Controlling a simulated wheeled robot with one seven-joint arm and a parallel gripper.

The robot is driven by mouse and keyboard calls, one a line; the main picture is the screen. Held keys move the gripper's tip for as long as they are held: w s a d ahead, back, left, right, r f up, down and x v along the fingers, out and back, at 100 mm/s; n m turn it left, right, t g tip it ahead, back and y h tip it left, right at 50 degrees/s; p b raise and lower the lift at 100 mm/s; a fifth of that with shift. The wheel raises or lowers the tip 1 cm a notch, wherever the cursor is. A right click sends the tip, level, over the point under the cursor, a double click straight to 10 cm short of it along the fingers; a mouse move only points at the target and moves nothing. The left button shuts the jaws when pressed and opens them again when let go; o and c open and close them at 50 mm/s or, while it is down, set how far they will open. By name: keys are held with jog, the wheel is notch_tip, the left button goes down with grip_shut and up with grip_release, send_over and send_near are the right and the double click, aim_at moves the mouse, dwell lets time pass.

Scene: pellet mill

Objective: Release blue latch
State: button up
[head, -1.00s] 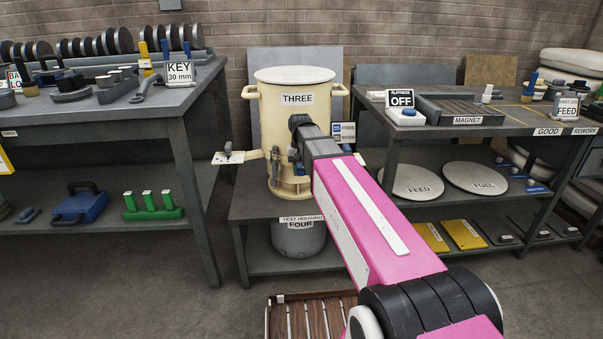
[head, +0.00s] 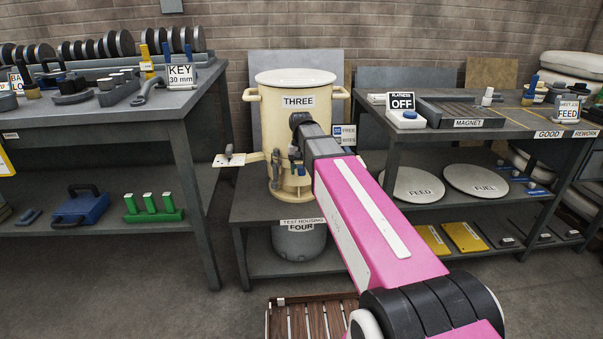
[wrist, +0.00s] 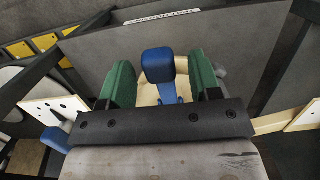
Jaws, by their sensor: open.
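The blue latch (wrist: 159,66) stands between the two green fingers of my gripper (wrist: 162,75) in the wrist view. The fingers are open, one on each side of its handle; a gap shows on both sides, wider on the left. The latch's lower part is hidden behind the gripper's dark crossbar. In the head view, the cream housing labelled THREE (head: 270,112) stands on the low stand, and my gripper (head: 292,160) is at its front. There my arm covers much of the housing's right side, and the latch cannot be made out clearly.
A side plate (head: 229,160) sticks out left of the housing. The left bench (head: 140,112) and right bench (head: 520,122) flank the stand, both loaded with tools. A grey vessel labelled FOUR (head: 300,242) sits on the lower shelf. A slatted wooden pallet (head: 312,318) lies on the floor in front.

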notch_tip(320, 180, up, 9)
jog(key=w, duration=0.1)
jog(key=shift+w, duration=0.2)
dwell(0.4)
